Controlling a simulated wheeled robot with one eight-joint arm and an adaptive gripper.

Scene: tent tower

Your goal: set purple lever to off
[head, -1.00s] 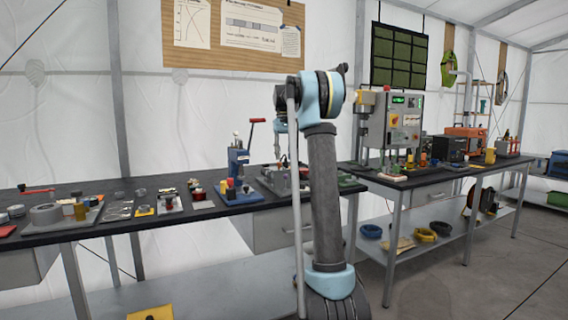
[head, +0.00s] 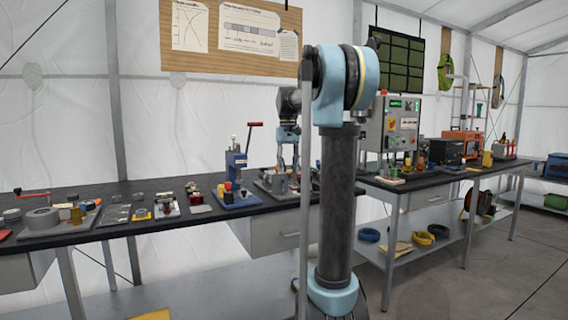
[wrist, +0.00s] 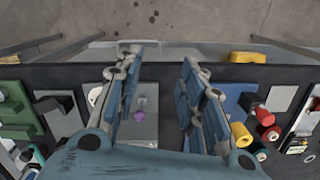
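A small purple knob (wrist: 140,101), likely the purple lever's tip, shows in the wrist view above a grey plate (wrist: 138,128). It lies between my gripper's fingers, nearer the left one. My gripper (wrist: 160,62) is open and empty, pointing down over the bench. In the head view my gripper (head: 288,155) hangs above grey fixtures at the right end of the near bench, partly hidden by my arm. The purple lever cannot be made out in the head view, and its setting cannot be told.
A blue press with a red handle (head: 238,172) stands left of my gripper. In the wrist view, red and yellow parts (wrist: 265,117) lie right of it and green blocks (wrist: 15,105) left. A control cabinet (head: 395,125) stands on the right bench (head: 425,180).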

